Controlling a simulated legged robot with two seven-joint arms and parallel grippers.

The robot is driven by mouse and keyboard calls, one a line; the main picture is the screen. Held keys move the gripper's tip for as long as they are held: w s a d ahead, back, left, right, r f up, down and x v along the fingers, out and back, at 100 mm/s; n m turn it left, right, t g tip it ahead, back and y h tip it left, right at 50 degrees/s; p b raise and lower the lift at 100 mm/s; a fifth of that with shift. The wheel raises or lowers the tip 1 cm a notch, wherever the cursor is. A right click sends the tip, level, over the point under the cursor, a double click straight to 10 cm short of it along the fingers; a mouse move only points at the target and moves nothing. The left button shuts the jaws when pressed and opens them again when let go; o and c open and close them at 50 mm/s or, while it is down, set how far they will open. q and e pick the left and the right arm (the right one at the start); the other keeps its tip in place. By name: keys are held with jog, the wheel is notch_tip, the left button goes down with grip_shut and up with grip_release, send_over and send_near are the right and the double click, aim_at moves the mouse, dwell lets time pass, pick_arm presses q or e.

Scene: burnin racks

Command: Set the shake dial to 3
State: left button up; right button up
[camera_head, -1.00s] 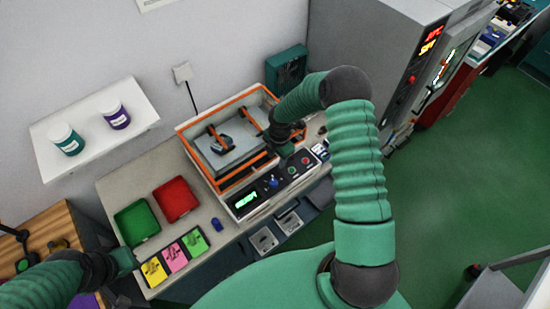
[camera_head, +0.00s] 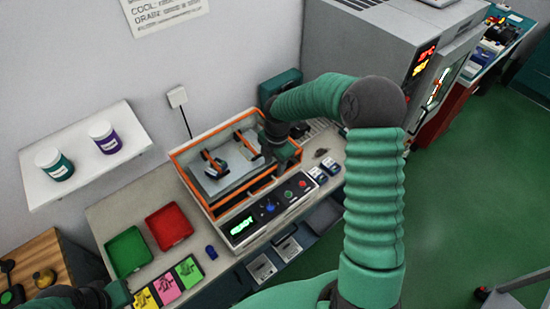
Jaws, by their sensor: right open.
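The shaker (camera_head: 207,205) is a white machine with an orange-railed tray, standing on the bench. Its front panel has a lit green display (camera_head: 241,229), a dark dial with a blue part (camera_head: 269,208), and a green and a red button to the right. The dial's setting is too small to read. My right gripper (camera_head: 288,152) is over the right side of the tray, above and behind the panel, apart from the dial; its fingers are mostly hidden. My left gripper (camera_head: 118,293) is at the lower left, beside the coloured notes; its jaws cannot be made out.
A green bin (camera_head: 128,251) and a red bin (camera_head: 169,226) sit left of the shaker. A small blue object (camera_head: 211,252) lies in front of it. A white shelf (camera_head: 90,140) holds two jars. A grey cabinet (camera_head: 370,50) stands at the back right.

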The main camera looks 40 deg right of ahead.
notch_tip(320, 180, up, 7)
jog(key=b, duration=0.1)
jog(key=shift+o, duration=0.9)
jog(key=shift+s+a+f, duration=0.1)
jog(key=shift+a+f, duration=0.05)
jog(key=shift+f, duration=0.15)
jog(key=shift+o, duration=0.5)
notch_tip(320, 180, down, 13)
jog(key=m+g+b, duration=0.1)
jog(key=m+b, duration=0.6)
jog(key=b, duration=0.2)
jog(key=shift+s+a+f+m+y, duration=0.15)
jog(key=shift+a+m+y, duration=0.05)
jog(key=shift+m+y, duration=0.2)
jog(key=m+b, duration=0.2)
jog(key=m, duration=0.6)
send_over(270, 207)
notch_tip(270, 207, down, 11)
jog(key=f, duration=0.3)
jog(key=f+p, duration=0.1)
jog(key=f, duration=0.3)
jog(key=f+p, duration=0.1)
jog(key=f, duration=0.3)
jog(key=shift+d, duration=0.3)
jog(key=shift+f, duration=0.2)
jog(key=shift+a, duration=0.15)
jog(key=shift+c, duration=0.2)
